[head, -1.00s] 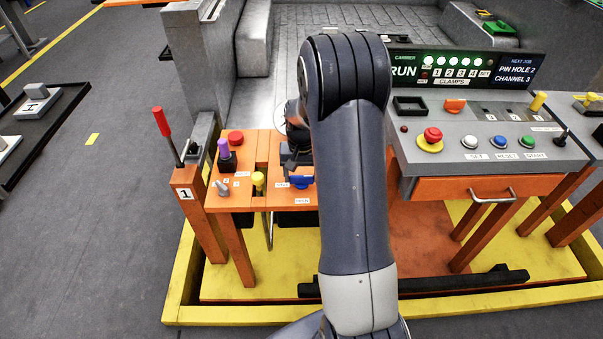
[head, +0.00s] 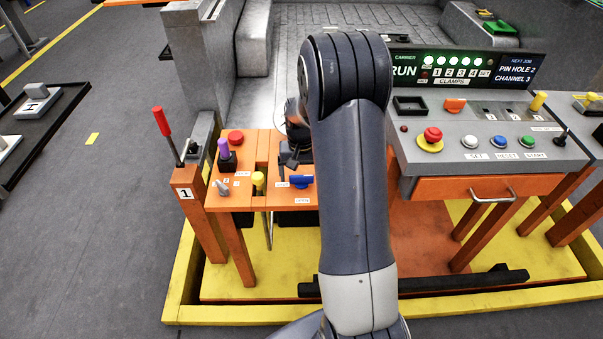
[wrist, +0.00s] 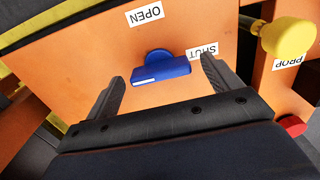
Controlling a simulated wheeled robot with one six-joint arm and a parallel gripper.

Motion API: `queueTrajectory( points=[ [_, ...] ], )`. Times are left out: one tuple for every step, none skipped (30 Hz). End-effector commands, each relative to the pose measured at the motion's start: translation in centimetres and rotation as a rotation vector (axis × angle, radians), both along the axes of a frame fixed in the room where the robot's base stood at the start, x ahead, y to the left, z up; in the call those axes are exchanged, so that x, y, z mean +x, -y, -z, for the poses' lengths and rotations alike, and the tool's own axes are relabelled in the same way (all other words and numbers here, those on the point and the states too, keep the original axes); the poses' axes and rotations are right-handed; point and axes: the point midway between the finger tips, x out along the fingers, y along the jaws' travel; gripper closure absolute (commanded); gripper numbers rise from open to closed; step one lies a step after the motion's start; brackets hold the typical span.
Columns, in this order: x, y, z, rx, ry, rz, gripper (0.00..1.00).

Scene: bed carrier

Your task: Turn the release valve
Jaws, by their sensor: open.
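The release valve is a blue handle (head: 301,182) on the orange panel. It lies roughly left to right in the head view, with a SHUT label at its left and an OPEN label in front. In the wrist view the blue handle (wrist: 162,69) has a white stripe at one end. My gripper (head: 288,168) is just behind and above the handle in the head view. In the wrist view my gripper (wrist: 163,67) is open, one finger on each side of the handle with gaps showing. I cannot tell whether the fingertips are down at handle height.
A yellow knob (head: 258,181) labelled PROP (wrist: 288,62) stands beside the valve. A purple-topped lever (head: 223,149), a red button (head: 236,138) and a red-handled lever (head: 161,122) are further left. A grey control console (head: 480,130) stands to the right.

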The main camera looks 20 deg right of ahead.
Motion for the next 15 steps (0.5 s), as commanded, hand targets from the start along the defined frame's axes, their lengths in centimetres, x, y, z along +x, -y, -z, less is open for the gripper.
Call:
queueTrajectory(
  points=[
    [0.1, 0.0, -0.7, -0.001, 0.003, 0.000, 0.15],
    [0.1, 0.0, -1.1, -0.001, 0.004, 0.000, 0.15],
    [0.1, 0.0, -1.8, -0.001, 0.005, 0.000, 0.15],
    [0.1, 0.0, -2.3, -0.001, 0.005, 0.000, 0.15],
    [0.1, 0.0, -3.0, -0.001, 0.005, 0.000, 0.15],
    [0.1, 0.0, -3.9, -0.001, 0.006, 0.000, 0.15],
    [0.1, 0.0, -4.5, -0.001, 0.006, 0.000, 0.15],
    [0.1, 0.0, -5.1, -0.002, 0.007, 0.000, 0.15],
    [0.1, 0.0, -6.0, -0.002, 0.007, 0.000, 0.15],
    [0.1, 0.0, -6.5, -0.001, 0.005, 0.000, 0.15],
    [0.1, 0.0, -7.1, -0.001, 0.005, 0.000, 0.15],
    [0.1, 0.0, -7.8, -0.001, 0.005, 0.000, 0.15],
    [0.1, 0.0, -8.3, -0.001, 0.005, 0.000, 0.15],
    [0.1, 0.0, -8.7, -0.001, 0.005, 0.000, 0.15],
    [0.1, 0.0, -9.2, -0.001, 0.004, -0.001, 0.15]
  ],
)
